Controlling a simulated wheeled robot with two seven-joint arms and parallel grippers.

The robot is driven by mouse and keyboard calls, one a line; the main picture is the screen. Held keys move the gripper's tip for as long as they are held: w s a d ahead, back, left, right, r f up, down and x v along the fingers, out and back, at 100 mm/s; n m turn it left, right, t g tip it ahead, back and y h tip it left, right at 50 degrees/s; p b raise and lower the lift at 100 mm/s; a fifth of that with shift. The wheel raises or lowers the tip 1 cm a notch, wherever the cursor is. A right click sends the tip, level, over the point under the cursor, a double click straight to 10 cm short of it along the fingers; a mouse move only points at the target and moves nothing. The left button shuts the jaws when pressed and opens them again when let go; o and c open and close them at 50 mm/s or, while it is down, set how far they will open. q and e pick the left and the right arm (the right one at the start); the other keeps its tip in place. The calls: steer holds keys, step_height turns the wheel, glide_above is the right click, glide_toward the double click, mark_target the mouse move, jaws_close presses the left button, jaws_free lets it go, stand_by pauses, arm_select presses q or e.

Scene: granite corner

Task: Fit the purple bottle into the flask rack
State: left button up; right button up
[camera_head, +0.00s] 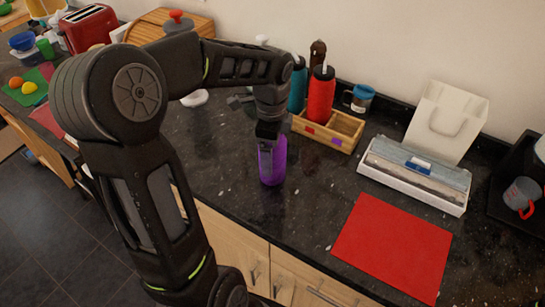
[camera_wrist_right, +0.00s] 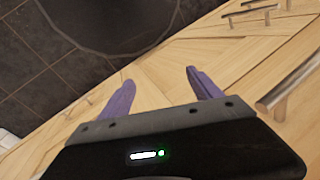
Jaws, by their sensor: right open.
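The purple bottle (camera_head: 272,162) is upright at the counter, near its front edge. My left gripper (camera_head: 268,139) is at the bottle's top from above; its fingers are hard to make out, so whether it grips is unclear. The wooden flask rack (camera_head: 340,146) stands behind and right of the bottle, with red and purple marks on its front. A red bottle (camera_head: 321,97) stands in it and a teal bottle (camera_head: 297,90) is at its left end. The compartment behind the purple mark looks empty. My right gripper (camera_wrist_right: 159,78) is open and empty, over the floor and cabinet fronts.
A dark pepper mill (camera_head: 317,54) and a mug (camera_head: 358,98) stand behind the rack. A white box (camera_head: 414,176) and a white bag (camera_head: 447,119) are to its right. A red mat (camera_head: 394,245) lies at the front right. The counter between bottle and mat is clear.

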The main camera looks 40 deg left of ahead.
arm_select(q)
steer(key=c, duration=1.6)
steer(key=shift+r, duration=0.15)
step_height(320, 180, up, 10)
steer(key=b, duration=0.1)
